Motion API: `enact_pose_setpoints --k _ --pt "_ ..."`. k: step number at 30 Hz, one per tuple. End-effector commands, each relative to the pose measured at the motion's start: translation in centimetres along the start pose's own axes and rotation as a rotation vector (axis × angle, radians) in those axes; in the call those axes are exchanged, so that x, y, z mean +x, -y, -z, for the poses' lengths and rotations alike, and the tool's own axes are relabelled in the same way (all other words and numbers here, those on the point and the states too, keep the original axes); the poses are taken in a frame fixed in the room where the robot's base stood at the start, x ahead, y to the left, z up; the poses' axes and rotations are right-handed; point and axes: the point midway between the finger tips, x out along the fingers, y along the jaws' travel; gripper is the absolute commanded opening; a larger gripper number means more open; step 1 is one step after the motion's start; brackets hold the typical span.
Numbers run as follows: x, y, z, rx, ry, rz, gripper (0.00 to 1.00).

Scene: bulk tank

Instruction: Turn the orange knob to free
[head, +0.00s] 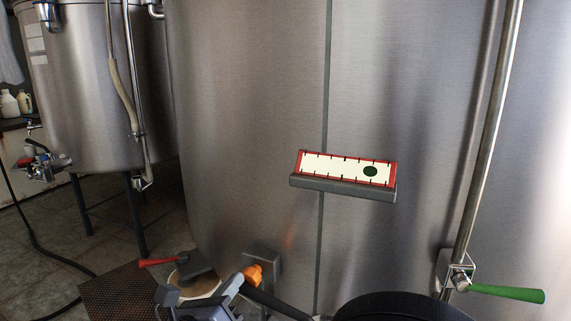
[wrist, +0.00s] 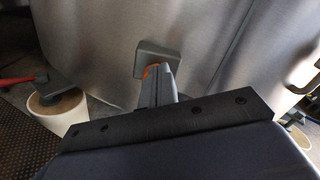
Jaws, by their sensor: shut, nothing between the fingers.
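The orange knob (head: 253,273) sits low on the tank, in front of a grey mounting plate (head: 264,262). In the wrist view most of the knob (wrist: 149,70) is hidden behind my fingers; only a sliver of orange shows. My gripper (head: 237,283) is just left of the knob in the head view, its fingers pointing at it. In the wrist view my gripper (wrist: 156,74) is shut and empty, in front of the knob. I cannot tell whether the fingertips touch it. No knob marking is readable.
A red-handled lever on a round pale post (head: 196,283) stands left of my gripper. A gauge (head: 347,169) with a dark green dot is on the tank above. A green-handled valve (head: 505,292) is at the lower right. A hose (head: 45,235) lies on the floor.

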Motion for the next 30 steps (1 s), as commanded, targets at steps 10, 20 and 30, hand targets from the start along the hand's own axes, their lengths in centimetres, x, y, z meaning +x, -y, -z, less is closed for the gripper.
enact_pose_setpoints --k 10,20,30 --pt "3.0 0.1 -0.1 0.0 0.0 0.0 0.0" --pt "3.2 0.0 0.0 0.001 0.0 -0.002 0.0" --pt "3.2 -0.1 0.2 0.0 0.0 -0.002 0.0"
